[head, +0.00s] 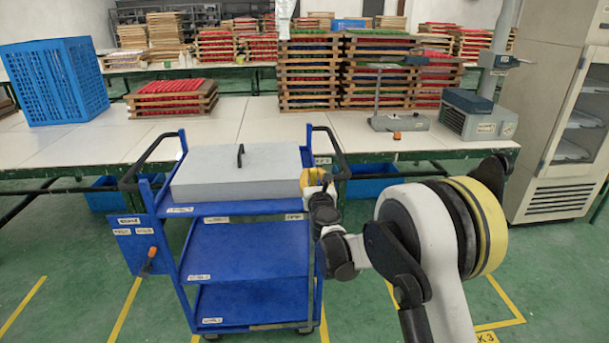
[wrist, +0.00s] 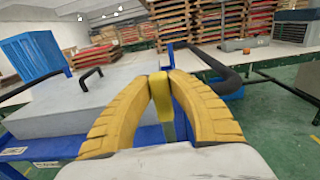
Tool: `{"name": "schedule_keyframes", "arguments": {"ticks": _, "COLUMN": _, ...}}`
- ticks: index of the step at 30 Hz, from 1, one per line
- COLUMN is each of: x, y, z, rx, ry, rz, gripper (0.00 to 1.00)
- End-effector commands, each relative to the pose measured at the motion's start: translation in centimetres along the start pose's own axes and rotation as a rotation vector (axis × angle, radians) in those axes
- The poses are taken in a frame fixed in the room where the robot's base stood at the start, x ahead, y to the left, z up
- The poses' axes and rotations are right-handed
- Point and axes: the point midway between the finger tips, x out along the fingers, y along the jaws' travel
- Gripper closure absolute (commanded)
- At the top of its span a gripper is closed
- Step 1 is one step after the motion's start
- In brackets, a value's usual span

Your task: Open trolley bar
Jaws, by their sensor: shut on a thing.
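The blue trolley (head: 255,243) stands in front of the long table, with a black handle at each side. My gripper (head: 313,178) is at its front right corner, at the level of the top shelf. In the wrist view, my yellow fingers (wrist: 160,82) are closed on a narrow upright yellow piece (wrist: 162,98), which appears to be the trolley bar. Its lower end is hidden behind my gripper body. The right black handle (wrist: 222,78) passes just behind and to the right of the fingers.
A grey lidded box (head: 225,175) with a black handle lies on the trolley's top shelf. A side panel (head: 137,248) with an orange-handled tool hangs at the left. The table (head: 245,118) behind bears stacked trays and a blue crate (head: 55,82). Green floor is open at right.

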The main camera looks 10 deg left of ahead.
Motion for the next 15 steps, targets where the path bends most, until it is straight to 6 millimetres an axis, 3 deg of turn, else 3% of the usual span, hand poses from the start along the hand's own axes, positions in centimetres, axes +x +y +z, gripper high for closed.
{"name": "schedule_keyframes", "arguments": {"ticks": 6, "x": 0.06, "y": -0.46, "z": 0.04, "rx": -0.001, "ry": 0.0, "rz": -0.009, "gripper": 1.0}}
{"name": "schedule_keyframes", "arguments": {"ticks": 7, "x": 0.06, "y": -0.47, "z": 0.04, "rx": -0.001, "ry": 0.0, "rz": -0.009, "gripper": 0.71}}
{"name": "schedule_keyframes", "arguments": {"ticks": 9, "x": 0.05, "y": -0.44, "z": 0.03, "rx": -0.001, "ry": 0.0, "rz": -0.008, "gripper": 0.57}}
{"name": "schedule_keyframes", "arguments": {"ticks": 15, "x": 0.03, "y": -0.32, "z": 0.01, "rx": -0.001, "ry": 0.0, "rz": -0.006, "gripper": 0.57}}
